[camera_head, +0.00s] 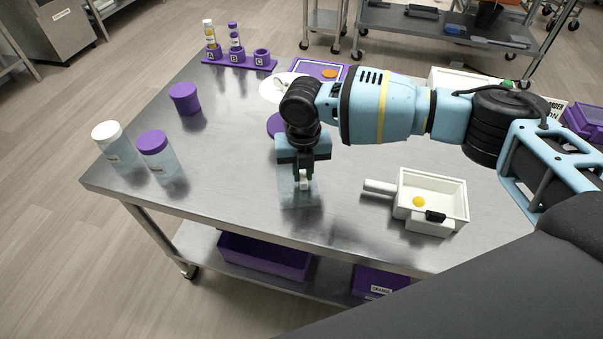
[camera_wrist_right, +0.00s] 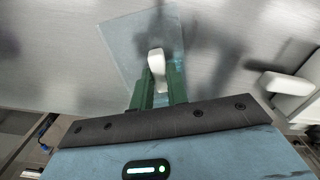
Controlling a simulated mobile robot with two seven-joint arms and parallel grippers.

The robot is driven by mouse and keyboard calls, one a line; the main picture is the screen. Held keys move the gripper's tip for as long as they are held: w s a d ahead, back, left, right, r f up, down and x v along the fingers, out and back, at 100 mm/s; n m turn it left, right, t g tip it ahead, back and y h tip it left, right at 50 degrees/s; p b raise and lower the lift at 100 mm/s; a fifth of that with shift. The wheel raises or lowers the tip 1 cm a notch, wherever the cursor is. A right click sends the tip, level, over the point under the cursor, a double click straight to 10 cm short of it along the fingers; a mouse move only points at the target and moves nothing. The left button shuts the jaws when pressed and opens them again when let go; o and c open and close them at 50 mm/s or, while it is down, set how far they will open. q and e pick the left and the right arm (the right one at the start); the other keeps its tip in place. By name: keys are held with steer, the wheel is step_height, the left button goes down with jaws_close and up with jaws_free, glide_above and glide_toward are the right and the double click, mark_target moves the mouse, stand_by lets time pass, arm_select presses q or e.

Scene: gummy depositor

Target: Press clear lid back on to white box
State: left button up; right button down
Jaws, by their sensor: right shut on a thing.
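The clear lid (camera_head: 297,196) is a see-through bluish sheet with a white knob (camera_head: 303,181). My right gripper (camera_head: 303,178) points down and is shut on the knob. In the right wrist view the knob (camera_wrist_right: 157,62) sits between the green fingers, with the clear sheet (camera_wrist_right: 128,45) beyond them. I cannot tell whether the lid touches the table. The white box (camera_head: 463,208) stands open to the right of the gripper, with a yellow round piece (camera_head: 418,201) inside. Its handle (camera_head: 378,187) points toward the lid and shows in the wrist view (camera_wrist_right: 287,84). My left gripper is not seen.
The steel table (camera_head: 230,150) has free room between lid and box. A black part (camera_head: 436,216) is at the box's front. Two lidded jars (camera_head: 157,155) (camera_head: 115,145), a purple cup (camera_head: 185,99) and a purple vial rack (camera_head: 238,60) stand left.

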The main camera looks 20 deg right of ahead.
mark_target(305, 178)
steer(key=r, duration=0.1)
steer(key=s+r, duration=0.1)
steer(key=r, duration=0.1)
steer(key=shift+r, duration=0.25)
steer(key=s, duration=0.4)
steer(key=s+r, duration=0.1)
steer(key=s, duration=0.4)
steer(key=s+p, duration=0.1)
steer(key=s, duration=0.4)
steer(key=shift+d+r, duration=0.15)
steer(key=shift+d, duration=0.2)
steer(key=shift+s, duration=0.5)
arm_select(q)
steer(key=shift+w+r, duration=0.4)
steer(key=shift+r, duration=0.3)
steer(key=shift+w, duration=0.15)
arm_select(e)
steer(key=c, duration=2.1)
jaws_free()
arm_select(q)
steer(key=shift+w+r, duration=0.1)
arm_select(e)
jaws_close()
